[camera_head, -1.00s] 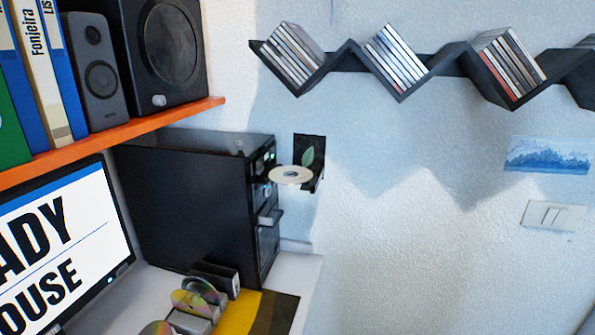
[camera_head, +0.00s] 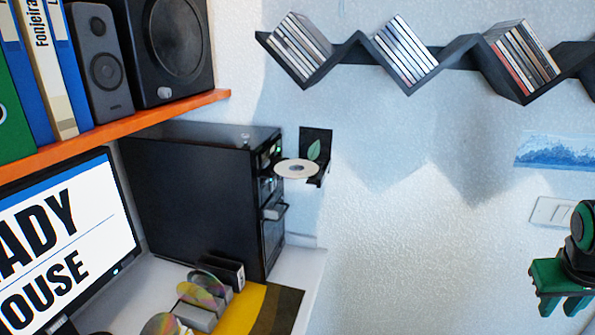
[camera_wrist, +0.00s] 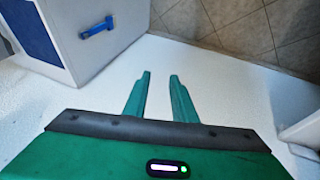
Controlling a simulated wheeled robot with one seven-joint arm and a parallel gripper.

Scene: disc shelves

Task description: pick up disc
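A pale disc (camera_head: 297,169) lies flat on the extended drive tray at the front of the black computer tower (camera_head: 195,200) in the head view. Several shiny discs stand in a holder (camera_head: 205,310) on the desk below. My green gripper (camera_head: 562,305) is at the lower right of the head view, well away from the disc on the tray. In the wrist view my gripper (camera_wrist: 158,98) has its two fingers apart with nothing between them. No disc shows in the wrist view.
A zigzag wall shelf (camera_head: 350,55) holds several cases above. An orange shelf (camera_head: 110,138) carries speakers and binders. A monitor (camera_head: 65,245) stands at the left. The wall space between the tower and my gripper is clear. A white cabinet with a blue handle (camera_wrist: 98,28) shows in the wrist view.

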